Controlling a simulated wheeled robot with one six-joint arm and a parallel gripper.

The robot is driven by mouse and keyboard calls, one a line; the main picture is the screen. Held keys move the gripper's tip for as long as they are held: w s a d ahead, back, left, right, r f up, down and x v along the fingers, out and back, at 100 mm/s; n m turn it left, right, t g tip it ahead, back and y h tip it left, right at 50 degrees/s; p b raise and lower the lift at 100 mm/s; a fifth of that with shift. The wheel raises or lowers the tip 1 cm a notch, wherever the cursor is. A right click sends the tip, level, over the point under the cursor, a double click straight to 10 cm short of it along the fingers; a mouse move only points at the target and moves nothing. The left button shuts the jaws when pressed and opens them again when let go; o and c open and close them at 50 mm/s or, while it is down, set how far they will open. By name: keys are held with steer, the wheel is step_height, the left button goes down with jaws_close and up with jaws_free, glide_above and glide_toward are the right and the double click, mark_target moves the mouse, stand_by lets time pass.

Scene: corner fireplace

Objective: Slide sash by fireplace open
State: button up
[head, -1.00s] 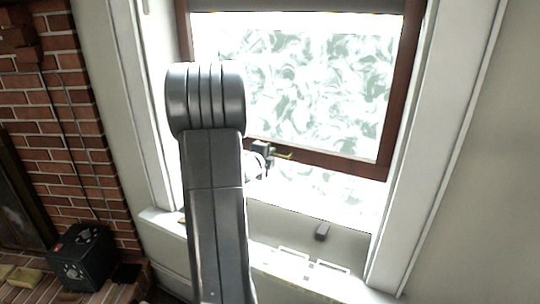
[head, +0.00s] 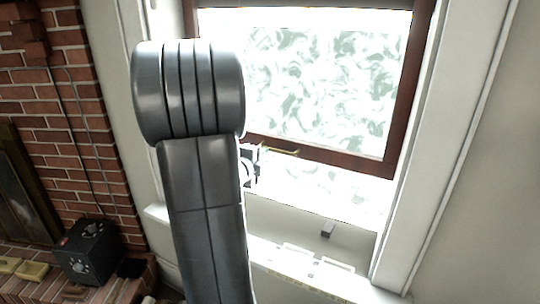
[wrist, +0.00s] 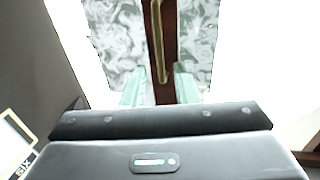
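The sash (head: 345,163) is a dark reddish-brown wooden frame around bright patterned glass. A bright gap shows between its bottom rail and the sill. A slim brass handle (head: 284,152) is fixed along the bottom rail. My gripper (head: 255,160) is near the handle's left end, partly hidden behind my arm. In the wrist view, the pale green fingers of my gripper (wrist: 160,88) stand apart on either side of the brown rail (wrist: 163,90). The near end of the brass handle (wrist: 158,45) lies between them in the picture. I cannot tell whether they touch it.
The white window sill (head: 300,270) runs below, with a small grey block (head: 328,229) above it. White trim (head: 445,150) frames the window at right. At left are a brick fireplace wall (head: 75,120) and a black box (head: 88,250) on the brick hearth.

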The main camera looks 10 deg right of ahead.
mark_target(276, 151)
steer(key=v, duration=0.3)
steer(key=shift+s+a, duration=0.2)
steer(key=shift+s, duration=0.1)
steer(key=x, duration=1.3)
steer(key=shift+w+d+p, duration=0.3)
steer(key=shift+p, duration=0.1)
steer(key=shift+f, duration=0.25)
steer(key=shift+s, duration=0.1)
